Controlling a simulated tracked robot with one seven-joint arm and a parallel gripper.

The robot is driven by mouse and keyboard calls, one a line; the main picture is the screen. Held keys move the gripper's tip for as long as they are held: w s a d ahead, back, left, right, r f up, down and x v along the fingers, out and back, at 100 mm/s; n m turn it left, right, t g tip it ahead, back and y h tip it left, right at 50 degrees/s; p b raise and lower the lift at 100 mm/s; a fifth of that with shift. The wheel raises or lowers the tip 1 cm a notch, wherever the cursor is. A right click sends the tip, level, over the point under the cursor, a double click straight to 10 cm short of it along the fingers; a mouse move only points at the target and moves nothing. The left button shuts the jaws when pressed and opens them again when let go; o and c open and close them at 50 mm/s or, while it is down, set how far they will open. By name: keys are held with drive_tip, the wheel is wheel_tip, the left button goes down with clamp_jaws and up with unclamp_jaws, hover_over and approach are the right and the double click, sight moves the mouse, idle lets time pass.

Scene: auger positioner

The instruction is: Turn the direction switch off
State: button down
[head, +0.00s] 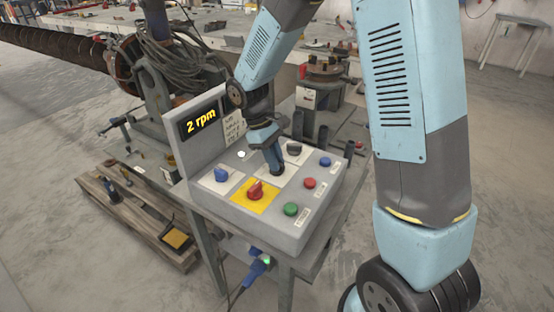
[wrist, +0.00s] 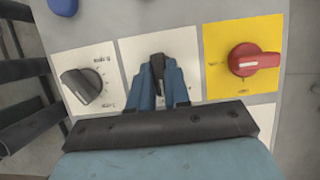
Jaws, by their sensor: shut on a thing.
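My gripper (head: 277,170) reaches down to the middle white plate of the grey control box (head: 333,190). In the wrist view its blue fingers (wrist: 158,90) are shut on a small black switch (wrist: 158,64), which looks like the direction switch. The switch points roughly away from the gripper, up the picture. The fingers hide most of it, and the plate's small labels cannot be read. In the head view my gripper hides the switch. A display (head: 200,120) on the box reads "2 rpm".
A red knob on a yellow plate (head: 255,190) and a black dial (head: 294,148) flank the held switch. A blue knob (head: 221,174) and green, red and blue buttons (head: 290,209) share the box face. A pallet (head: 150,230) stands on the floor at left.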

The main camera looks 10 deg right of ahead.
drive_tip(key=shift+a, duration=0.2)
drive_tip(key=c, duration=1.1)
unclamp_jaws()
drive_tip(key=shift+d, duration=0.1)
drive_tip(key=shift+r, duration=0.1)
drive_tip(key=v, duration=1.3)
drive_tip(key=shift+w+r, duration=0.1)
drive_tip(key=shift+r, duration=0.15)
drive_tip(key=s+d+r+m+t+y, duration=0.1)
drive_tip(key=s+d+r+m+t, duration=0.1)
drive_tip(key=s+d, duration=0.5)
drive_tip(key=s+d+r+m+t+y, duration=0.1)
drive_tip(key=s+d+r+m+t, duration=0.2)
drive_tip(key=s+d+r+m, duration=0.2)
drive_tip(key=s+d+r+m+t+y, duration=0.1)
drive_tip(key=s+d+r+m+t, duration=0.2)
drive_tip(key=s+d, duration=0.6)
drive_tip(key=shift+d+r+m+y, duration=0.15)
drive_tip(key=shift+r+m+y, duration=0.15)
drive_tip(key=shift+r, duration=0.35)
